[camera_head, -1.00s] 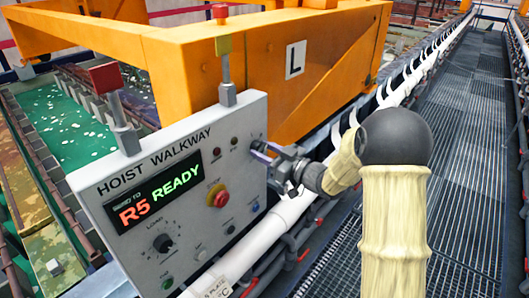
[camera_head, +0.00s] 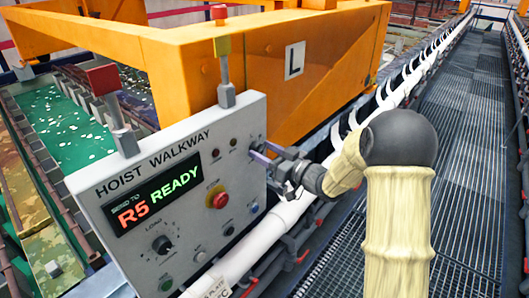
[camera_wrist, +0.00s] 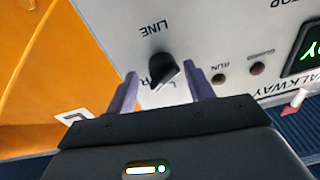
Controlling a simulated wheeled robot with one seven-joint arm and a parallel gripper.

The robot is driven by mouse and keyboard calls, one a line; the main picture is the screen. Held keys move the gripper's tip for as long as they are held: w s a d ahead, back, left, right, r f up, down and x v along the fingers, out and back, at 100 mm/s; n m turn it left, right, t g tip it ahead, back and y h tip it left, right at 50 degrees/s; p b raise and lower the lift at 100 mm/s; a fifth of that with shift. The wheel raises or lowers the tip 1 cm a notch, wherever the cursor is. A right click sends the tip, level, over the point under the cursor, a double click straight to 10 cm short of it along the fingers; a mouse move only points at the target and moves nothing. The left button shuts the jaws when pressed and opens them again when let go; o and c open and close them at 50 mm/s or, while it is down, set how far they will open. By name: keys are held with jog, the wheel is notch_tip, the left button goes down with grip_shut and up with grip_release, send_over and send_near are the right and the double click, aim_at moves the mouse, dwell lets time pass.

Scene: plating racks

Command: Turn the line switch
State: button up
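The line switch (camera_wrist: 162,70) is a black rotary knob on the white panel, under the word LINE, in the wrist view. Its pointer is angled, with an R mark and part of another mark beside it. My gripper (camera_wrist: 160,76) is open, with one finger on either side of the knob and a gap to each. In the head view my gripper (camera_head: 262,158) is at the right edge of the panel (camera_head: 140,185), labelled HOIST WALKWAY, and largely hides the switch. The display (camera_head: 158,197) reads R5 READY.
A red stop button (camera_head: 219,200), a LOAD knob (camera_head: 163,244) and small buttons share the panel. An orange hoist frame (camera_head: 180,50) stands behind it. A white rail (camera_head: 265,235) runs below my gripper. The grated walkway (camera_head: 470,130) on the right is clear.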

jog(key=shift+s, duration=0.2)
jog(key=b+v, duration=0.6)
jog(key=v, duration=1.1)
jog(key=shift+d, duration=0.1)
